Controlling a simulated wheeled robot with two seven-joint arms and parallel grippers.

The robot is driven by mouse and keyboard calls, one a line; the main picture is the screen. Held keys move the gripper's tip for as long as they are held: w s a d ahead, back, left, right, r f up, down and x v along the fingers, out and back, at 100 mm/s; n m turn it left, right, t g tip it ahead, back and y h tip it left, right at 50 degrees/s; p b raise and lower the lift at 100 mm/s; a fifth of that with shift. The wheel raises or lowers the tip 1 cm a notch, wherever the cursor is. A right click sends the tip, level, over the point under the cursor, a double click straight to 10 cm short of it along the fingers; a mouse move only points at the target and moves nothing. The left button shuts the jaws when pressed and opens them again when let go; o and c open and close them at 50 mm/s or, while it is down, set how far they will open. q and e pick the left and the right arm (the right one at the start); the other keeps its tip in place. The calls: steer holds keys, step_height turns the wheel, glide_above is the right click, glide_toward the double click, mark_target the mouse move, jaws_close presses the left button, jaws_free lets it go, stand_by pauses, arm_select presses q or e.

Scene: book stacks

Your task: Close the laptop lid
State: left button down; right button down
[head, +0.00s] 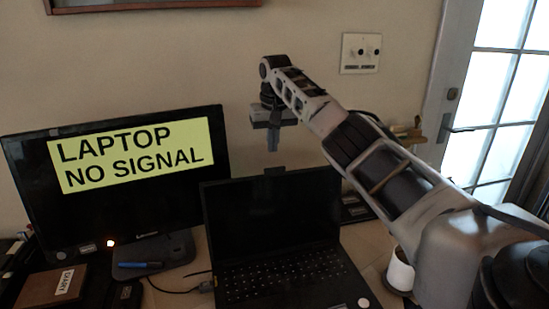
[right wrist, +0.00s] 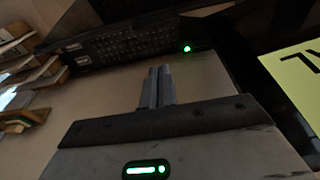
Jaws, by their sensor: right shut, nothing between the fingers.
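The black laptop (head: 270,217) stands open on the desk in the head view. Its lid is raised with a dark screen, and its keyboard (head: 285,277) faces me. My right gripper (head: 272,146) points down above the lid's top edge, apart from it as it appears; its exact depth is hard to judge. Its fingers are together and empty, and they also show in the right wrist view (right wrist: 157,87). A dark strip with key-like marks (right wrist: 125,45) lies beyond them there; I cannot tell which part it is. My left gripper is out of view.
A monitor (head: 110,225) with a yellow "LAPTOP NO SIGNAL" sign stands left of the laptop. A blue pen (head: 140,265) lies on its base. A brown box labelled "DIARY" (head: 50,287) is at lower left. A white cup (head: 401,271) stands right of the laptop, near my right arm.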

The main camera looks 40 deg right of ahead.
steer(key=s+f, duration=0.1)
steer(key=a+f, duration=0.1)
steer(key=s+f+p, duration=0.1)
steer(key=shift+s+a+f, duration=0.25)
steer(key=shift+s, duration=0.1)
stand_by(0.3)
stand_by(0.4)
